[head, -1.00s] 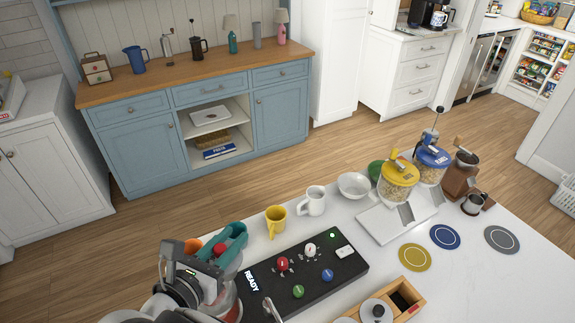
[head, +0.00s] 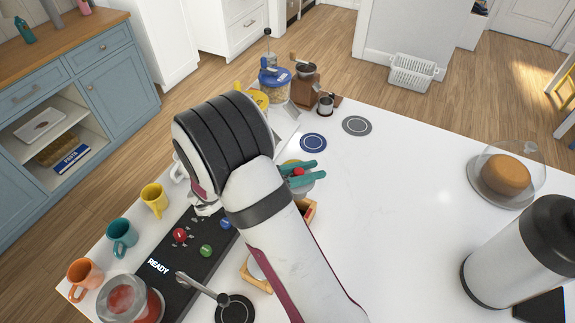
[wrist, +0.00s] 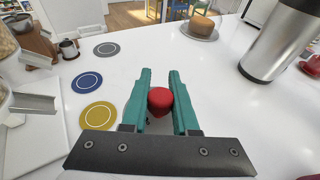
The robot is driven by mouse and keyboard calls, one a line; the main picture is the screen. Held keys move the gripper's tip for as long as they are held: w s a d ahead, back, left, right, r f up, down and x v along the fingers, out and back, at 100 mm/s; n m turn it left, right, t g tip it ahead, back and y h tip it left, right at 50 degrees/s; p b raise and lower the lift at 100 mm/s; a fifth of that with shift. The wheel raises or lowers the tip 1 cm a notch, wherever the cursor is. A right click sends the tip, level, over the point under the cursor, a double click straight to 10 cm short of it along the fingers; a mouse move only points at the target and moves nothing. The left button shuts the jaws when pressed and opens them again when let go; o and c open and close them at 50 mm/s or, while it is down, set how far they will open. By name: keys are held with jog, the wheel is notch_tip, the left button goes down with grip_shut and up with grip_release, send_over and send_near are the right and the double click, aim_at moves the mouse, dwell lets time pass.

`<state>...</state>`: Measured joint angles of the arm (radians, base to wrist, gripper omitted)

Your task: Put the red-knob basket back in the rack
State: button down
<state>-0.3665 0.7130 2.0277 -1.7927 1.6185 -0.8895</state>
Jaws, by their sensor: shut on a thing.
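My gripper (head: 308,172) has teal fingers, shut on the red knob (head: 298,171). In the wrist view, the red knob (wrist: 160,101) sits between the two fingers (wrist: 160,78). The basket body below the knob is mostly hidden; a pale rounded part shows under the fingers in the head view. The light wooden rack (head: 309,212) lies on the white counter, largely covered by my arm. The held knob appears just beyond the rack's far end, near the yellow mat (wrist: 98,117).
The black panel marked READY (head: 185,262) lies left of the rack, with mugs beyond it. A blue mat (head: 313,142) and grey mat (head: 357,125) lie farther off. A domed cake (head: 505,175) and a steel flask (head: 525,250) stand right. The counter between is clear.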

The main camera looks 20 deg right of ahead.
jog(key=shift+f, duration=2.8)
jog(key=shift+a+f, duration=0.1)
jog(key=shift+f, duration=2.25)
jog(key=c, duration=0.6)
grip_release()
jog(key=v, duration=1.6)
